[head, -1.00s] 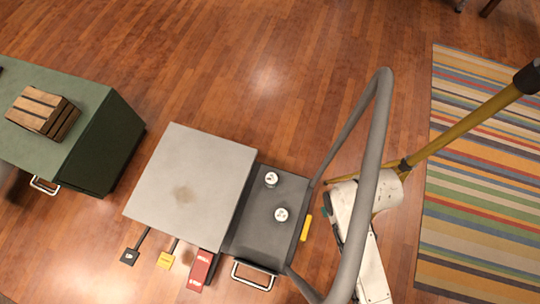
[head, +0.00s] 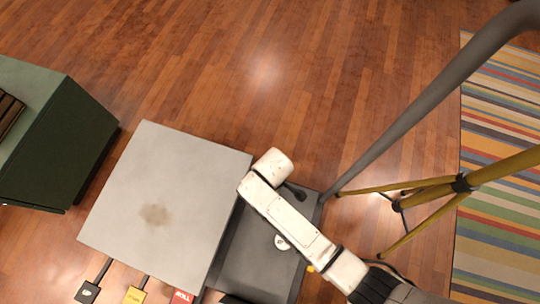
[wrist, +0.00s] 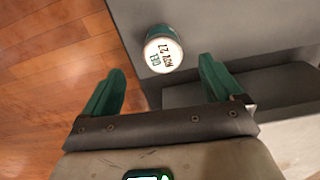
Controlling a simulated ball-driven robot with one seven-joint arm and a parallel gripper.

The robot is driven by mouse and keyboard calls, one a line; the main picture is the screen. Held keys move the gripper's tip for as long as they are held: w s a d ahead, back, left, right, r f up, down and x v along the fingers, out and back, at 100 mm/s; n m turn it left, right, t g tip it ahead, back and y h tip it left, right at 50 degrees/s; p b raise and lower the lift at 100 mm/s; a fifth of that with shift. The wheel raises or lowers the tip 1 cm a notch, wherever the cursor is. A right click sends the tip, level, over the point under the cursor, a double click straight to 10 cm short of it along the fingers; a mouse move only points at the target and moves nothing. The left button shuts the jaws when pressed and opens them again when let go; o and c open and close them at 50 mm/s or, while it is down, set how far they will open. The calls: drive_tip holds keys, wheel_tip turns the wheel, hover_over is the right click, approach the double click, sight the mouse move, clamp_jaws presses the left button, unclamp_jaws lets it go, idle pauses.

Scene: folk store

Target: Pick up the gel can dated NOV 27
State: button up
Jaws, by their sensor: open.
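A can (wrist: 163,50) with a white lid and green side stands on a grey surface in the wrist view. Its lid print is upside down and appears to read GEL NOV 27. My gripper (wrist: 161,66) is open, its two green fingers apart and the can just beyond and between their tips. In the head view my white arm reaches over the dark grey platform (head: 232,255) and hides much of it. The other can is hidden there.
A light grey square top (head: 170,190) with a brown stain adjoins the platform. Yellow (head: 134,296) and red (head: 182,297) tags show below it. A grey rail (head: 430,95), yellow legs (head: 500,163) and a striped rug (head: 510,230) lie to the right. A green cabinet (head: 60,140) stands left.

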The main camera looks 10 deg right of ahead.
wheel_tip(320, 180, down, 5)
drive_tip(key=b, duration=0.2)
drive_tip(key=shift+a+b, duration=0.1)
drive_tip(key=shift+b, duration=0.2)
drive_tip(key=f+b, duration=0.2)
drive_tip(key=f, duration=0.1)
drive_tip(key=f+b, duration=0.2)
drive_tip(key=shift+w+a, duration=0.15)
drive_tip(key=shift+a, duration=0.2)
drive_tip(key=c, duration=1.2)
